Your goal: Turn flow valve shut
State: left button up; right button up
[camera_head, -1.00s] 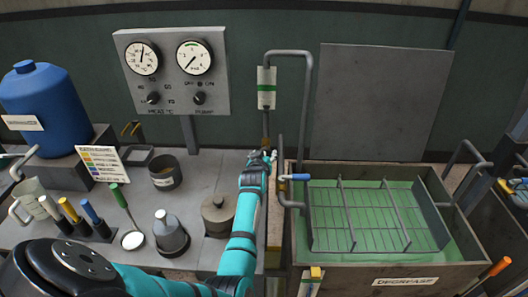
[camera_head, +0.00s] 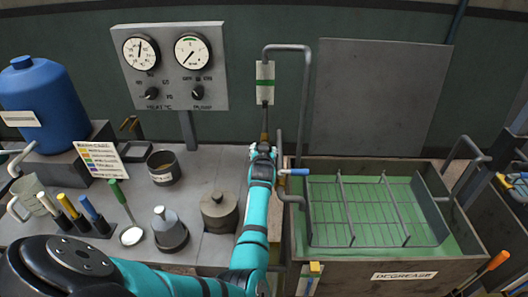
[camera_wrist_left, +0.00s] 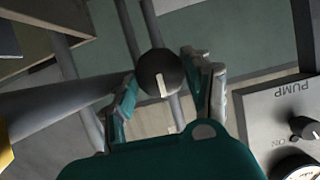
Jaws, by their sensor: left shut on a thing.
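The flow valve's round black knob (camera_wrist_left: 157,72), with a white pointer line, sits between the two fingers of my left gripper (camera_wrist_left: 160,82) in the left wrist view. The fingers are shut on its two sides. In the head view my left gripper (camera_head: 263,150) is at the lower end of the upright flow line, and it hides the knob. A pale flow tube (camera_head: 265,82) with a green band hangs above it on a grey pipe. My right gripper is in neither view.
A blue-handled lever (camera_head: 294,171) sticks out close right of my gripper, by the degrease tank (camera_head: 440,262) with its wire rack. A gauge panel (camera_head: 210,98) with two small knobs stands at left. Pots, brushes and a blue drum (camera_head: 42,95) crowd the bench.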

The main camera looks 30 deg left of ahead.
pick_arm(q)
jog(key=o, duration=1.2)
jog(key=shift+a+f, duration=0.1)
jog(key=shift+f, duration=0.15)
jog(key=shift+r, duration=0.1)
jog(key=v, duration=0.8)
jog(key=shift+d, duration=0.25)
jog(key=x, duration=0.8)
